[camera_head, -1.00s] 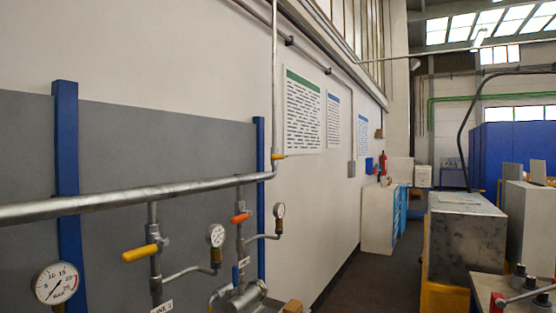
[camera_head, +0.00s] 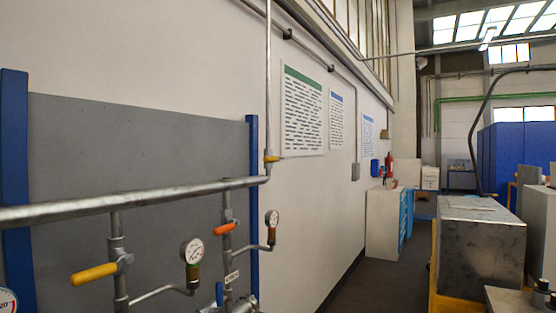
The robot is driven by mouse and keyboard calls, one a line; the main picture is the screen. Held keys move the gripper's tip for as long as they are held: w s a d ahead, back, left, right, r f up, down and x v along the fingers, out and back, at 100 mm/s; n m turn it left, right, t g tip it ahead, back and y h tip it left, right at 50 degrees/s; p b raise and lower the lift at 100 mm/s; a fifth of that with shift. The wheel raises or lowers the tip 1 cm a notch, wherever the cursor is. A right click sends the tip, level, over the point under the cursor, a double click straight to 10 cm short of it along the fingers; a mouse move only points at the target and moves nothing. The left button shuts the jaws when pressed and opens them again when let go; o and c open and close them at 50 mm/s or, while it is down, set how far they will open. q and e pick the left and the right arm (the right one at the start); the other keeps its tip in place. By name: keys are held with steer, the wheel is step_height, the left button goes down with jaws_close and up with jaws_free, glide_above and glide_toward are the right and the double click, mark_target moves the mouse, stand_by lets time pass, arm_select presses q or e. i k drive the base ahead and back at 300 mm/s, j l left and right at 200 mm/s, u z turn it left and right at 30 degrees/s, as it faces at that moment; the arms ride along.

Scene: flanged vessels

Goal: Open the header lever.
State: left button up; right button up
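A grey horizontal header pipe (camera_head: 150,194) runs along the panel and meets a vertical pipe at its right end. A small yellow lever (camera_head: 271,158) sits at the foot of that vertical pipe, just above the joint. Below the header, a yellow lever (camera_head: 95,274) points left from the left branch, and an orange lever (camera_head: 210,229) points left from the right branch. I cannot tell from any label here which is the header lever. Neither of my grippers is in view, and nothing touches the levers.
Two gauges (camera_head: 192,250) (camera_head: 272,218) stand on side pipes. A grey panel (camera_head: 140,140) with blue posts backs the pipework. A metal box (camera_head: 480,240) stands at the right, with a white-and-blue cabinet (camera_head: 385,222) farther back. Dark floor (camera_head: 375,275) lies open between wall and box.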

mark_target(268, 159)
steer(key=i+l, duration=0.2)
steer(key=i, duration=0.25)
steer(key=i+l+z, duration=0.1)
steer(key=i, duration=0.3)
steer(key=i+l, duration=0.2)
steer(key=i, duration=0.25)
